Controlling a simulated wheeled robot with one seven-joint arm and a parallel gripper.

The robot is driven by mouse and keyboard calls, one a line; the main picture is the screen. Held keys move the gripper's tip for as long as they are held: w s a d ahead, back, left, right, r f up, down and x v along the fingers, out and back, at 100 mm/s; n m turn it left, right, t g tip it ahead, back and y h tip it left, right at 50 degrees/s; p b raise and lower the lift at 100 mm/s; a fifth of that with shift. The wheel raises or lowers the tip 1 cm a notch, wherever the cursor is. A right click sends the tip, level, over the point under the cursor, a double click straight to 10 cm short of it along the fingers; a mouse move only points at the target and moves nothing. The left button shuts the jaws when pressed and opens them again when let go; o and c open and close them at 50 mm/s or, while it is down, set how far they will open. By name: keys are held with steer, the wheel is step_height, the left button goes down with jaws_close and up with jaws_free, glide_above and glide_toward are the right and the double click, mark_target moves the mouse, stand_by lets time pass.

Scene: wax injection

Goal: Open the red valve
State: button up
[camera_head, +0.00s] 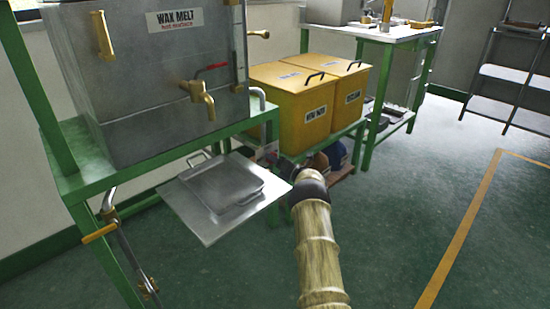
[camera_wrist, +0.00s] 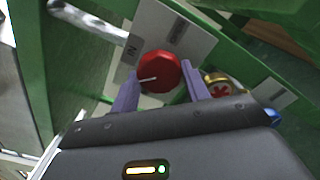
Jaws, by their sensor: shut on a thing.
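In the wrist view a round red valve knob (camera_wrist: 158,66) with a white pointer line sits in front of a pale label plate on green framework. My gripper (camera_wrist: 160,73) has its two purple fingers on either side of the knob and is shut on it. In the head view my arm reaches toward the lower frame under the yellow bins; the gripper and the knob are hidden there.
A brass fitting with a red handle (camera_wrist: 218,88) lies just right of my gripper. A metal pipe (camera_wrist: 90,18) is at upper left. A metal tray (camera_head: 225,188) projects below the tank. Yellow bins (camera_head: 290,108) stand behind my arm. Green floor (camera_head: 410,190) is clear to the right.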

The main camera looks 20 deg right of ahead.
steer(key=m+p, duration=0.2)
steer(key=m, duration=1.1)
steer(key=m+p, duration=0.3)
steer(key=m, duration=1)
steer(key=shift+d+r+p, duration=0.1)
steer(key=shift+d+p, duration=0.1)
steer(key=shift+p, duration=0.15)
steer(key=o, duration=0.9)
steer(key=shift+c, duration=0.2)
steer(key=shift+o, duration=0.7)
steer(key=shift+s+r, duration=0.1)
